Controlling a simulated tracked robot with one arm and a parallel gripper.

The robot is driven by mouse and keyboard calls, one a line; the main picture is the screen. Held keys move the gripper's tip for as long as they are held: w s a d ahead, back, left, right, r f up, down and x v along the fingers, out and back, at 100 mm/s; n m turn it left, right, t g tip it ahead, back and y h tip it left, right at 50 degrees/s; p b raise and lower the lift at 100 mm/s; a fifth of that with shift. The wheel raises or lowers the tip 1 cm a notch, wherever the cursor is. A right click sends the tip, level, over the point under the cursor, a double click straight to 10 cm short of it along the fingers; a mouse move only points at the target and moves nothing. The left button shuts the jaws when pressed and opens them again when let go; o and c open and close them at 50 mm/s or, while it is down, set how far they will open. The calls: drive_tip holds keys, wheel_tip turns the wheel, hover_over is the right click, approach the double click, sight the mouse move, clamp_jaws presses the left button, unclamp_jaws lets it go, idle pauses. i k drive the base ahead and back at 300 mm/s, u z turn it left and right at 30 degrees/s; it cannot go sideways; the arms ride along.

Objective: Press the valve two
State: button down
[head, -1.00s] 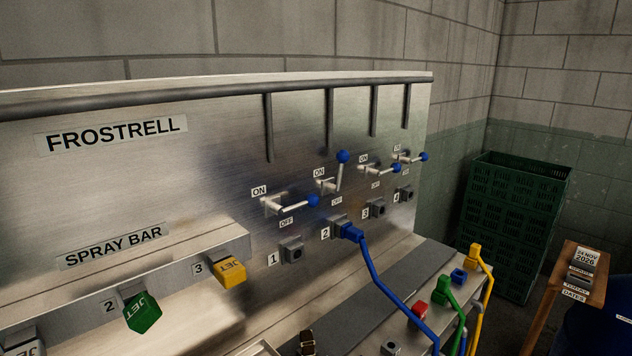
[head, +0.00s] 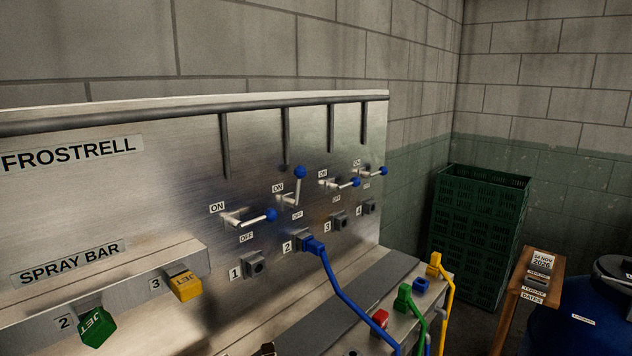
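Valve two (head: 297,188) is on the steel panel above the outlet marked 2. Its lever stands nearly upright with the blue ball at the top, by the ON label. Valve one's lever (head: 250,218) and the two levers farther right lie near level, with their blue balls to the right. A blue plug (head: 314,246) with a blue hose sits in outlet 2 (head: 300,241). Outlet 1 (head: 254,265) has no plug in it. My gripper is not in view.
The spray bar with green (head: 97,327) and yellow (head: 184,285) jets juts out at the lower left. Coloured hose connectors (head: 405,298) stand on the bench below the panel. Green crates (head: 478,240), a small wooden stand (head: 521,290) and a blue drum (head: 580,320) are at the right.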

sight(299, 172)
drive_tip(key=i, duration=0.7)
drive_tip(key=u, duration=0.1)
drive_tip(key=k, duration=1.25)
drive_tip(key=z, duration=0.6)
drive_tip(key=i, duration=1.55)
drive_tip(key=u, duration=0.35)
